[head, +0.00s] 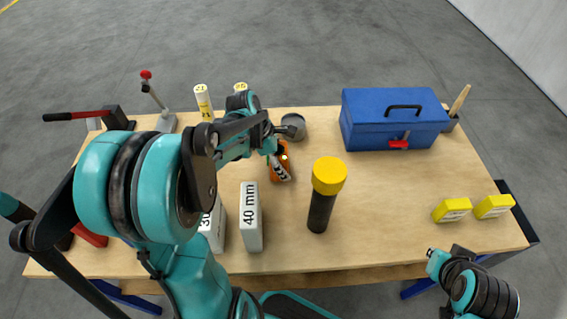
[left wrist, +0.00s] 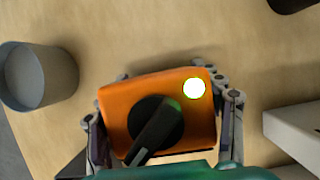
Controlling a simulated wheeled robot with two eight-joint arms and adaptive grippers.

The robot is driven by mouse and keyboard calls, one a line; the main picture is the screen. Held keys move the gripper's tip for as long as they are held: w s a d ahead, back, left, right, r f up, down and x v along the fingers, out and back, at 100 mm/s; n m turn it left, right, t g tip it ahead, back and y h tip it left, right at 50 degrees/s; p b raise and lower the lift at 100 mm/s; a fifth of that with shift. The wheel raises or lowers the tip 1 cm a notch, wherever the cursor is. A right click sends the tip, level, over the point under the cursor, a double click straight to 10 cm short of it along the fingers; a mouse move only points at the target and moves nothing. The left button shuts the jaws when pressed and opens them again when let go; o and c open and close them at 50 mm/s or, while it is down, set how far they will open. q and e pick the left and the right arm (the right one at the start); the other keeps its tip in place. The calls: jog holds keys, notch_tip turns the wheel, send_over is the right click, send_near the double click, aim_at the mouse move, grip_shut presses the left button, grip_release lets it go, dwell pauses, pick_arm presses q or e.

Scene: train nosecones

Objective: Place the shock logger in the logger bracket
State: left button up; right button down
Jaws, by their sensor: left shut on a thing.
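The shock logger, an orange box (head: 279,161), is held in my left gripper (head: 276,146) near the middle of the table. In the left wrist view the orange box (left wrist: 118,103) shows a black round part with a dark bar across it and a bright white disc. The left gripper's fingers (left wrist: 165,125) are shut on its two sides. Whether the box touches the table is unclear. I cannot make out a logger bracket. Part of my right arm is at the lower right of the head view, its fingers unclear.
A grey cup (head: 293,126) stands just beyond the logger. A white 40 mm block (head: 250,220) and a yellow-capped black cylinder (head: 321,205) stand nearer. A blue toolbox (head: 375,135) is at the back right, yellow boxes (head: 452,210) at the right.

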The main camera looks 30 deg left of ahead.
aim_at(279, 157)
pick_arm(q)
jog(key=o, duration=1.4)
jog(key=shift+f, duration=0.1)
jog(key=p+v, duration=0.5)
jog(key=v, duration=0.6)
jog(key=shift+r, duration=0.4)
jog(key=shift+r+p, duration=0.2)
jog(key=shift+p, duration=0.1)
jog(key=shift+w+f+p, duration=0.1)
jog(key=shift+w+p, duration=0.15)
jog(key=shift+p, duration=0.1)
jog(key=b+x, duration=0.1)
jog(key=x, duration=0.1)
jog(key=b+x, duration=0.2)
jog(key=x, duration=0.1)
jog(key=b+x, duration=0.1)
jog(key=x, duration=0.2)
jog(key=shift+s+a+f, duration=0.1)
jog(key=shift+s+f, duration=0.2)
jog(key=shift+r, duration=0.1)
jog(key=shift+c, duration=0.2)
